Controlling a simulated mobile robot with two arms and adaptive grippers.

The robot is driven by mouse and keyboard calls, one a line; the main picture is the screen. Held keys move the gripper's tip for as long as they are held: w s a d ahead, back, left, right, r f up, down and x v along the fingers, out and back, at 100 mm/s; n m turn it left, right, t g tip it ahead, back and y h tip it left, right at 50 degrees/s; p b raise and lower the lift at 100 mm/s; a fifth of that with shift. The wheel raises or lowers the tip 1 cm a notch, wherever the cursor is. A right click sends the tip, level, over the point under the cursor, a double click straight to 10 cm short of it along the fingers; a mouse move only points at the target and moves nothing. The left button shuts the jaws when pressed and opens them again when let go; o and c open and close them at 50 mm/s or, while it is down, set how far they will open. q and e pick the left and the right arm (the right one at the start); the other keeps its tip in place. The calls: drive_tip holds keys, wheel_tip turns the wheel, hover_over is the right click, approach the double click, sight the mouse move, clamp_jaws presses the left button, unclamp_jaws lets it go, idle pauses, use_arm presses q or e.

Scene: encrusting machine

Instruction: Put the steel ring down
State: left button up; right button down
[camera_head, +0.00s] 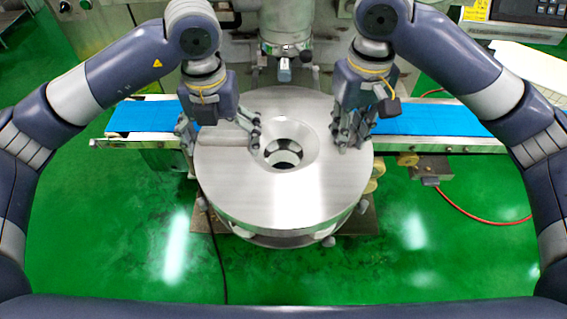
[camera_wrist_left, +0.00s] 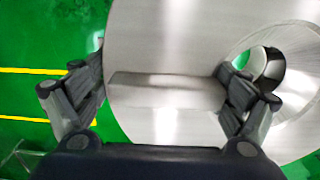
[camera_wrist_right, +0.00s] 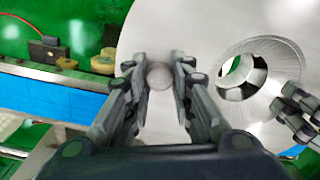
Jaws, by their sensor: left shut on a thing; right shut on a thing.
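The steel ring (camera_head: 240,190) is a broad, shiny round piece with a funnel-shaped hole near its middle. It shows large in the left wrist view (camera_wrist_left: 180,30) and right wrist view (camera_wrist_right: 200,30). My left gripper (camera_head: 222,134) is shut on a wide, flat bar (camera_wrist_left: 165,92) on the ring's left side, one finger at each end. My right gripper (camera_head: 346,143) is shut on a small rounded part (camera_wrist_right: 159,77) on the ring's right side. The ring looks level over a round base; I cannot tell whether they touch.
A blue conveyor belt (camera_head: 435,119) runs behind the ring on both sides. A steel nozzle (camera_head: 284,68) hangs just behind it. Yellowish rollers (camera_head: 407,159) and a red hose (camera_head: 470,212) are at the right. The green floor (camera_head: 110,230) is open in front.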

use_arm(q)
drive_tip(key=shift+a+f+b, duration=0.1)
drive_tip(key=shift+f+b, duration=1.3)
drive_tip(key=shift+f, duration=0.15)
use_arm(e)
drive_tip(key=shift+d+f, duration=0.1)
drive_tip(key=shift+f, duration=1.45)
use_arm(q)
drive_tip(key=o, duration=1.3)
drive_tip(key=shift+r, duration=0.1)
use_arm(e)
drive_tip(key=c, duration=1.6)
unclamp_jaws()
drive_tip(key=shift+r, duration=0.1)
drive_tip(key=shift+o, duration=1)
use_arm(q)
drive_tip(key=shift+r+p, duration=0.2)
drive_tip(key=shift+p, duration=0.15)
use_arm(e)
drive_tip(key=shift+r, duration=0.25)
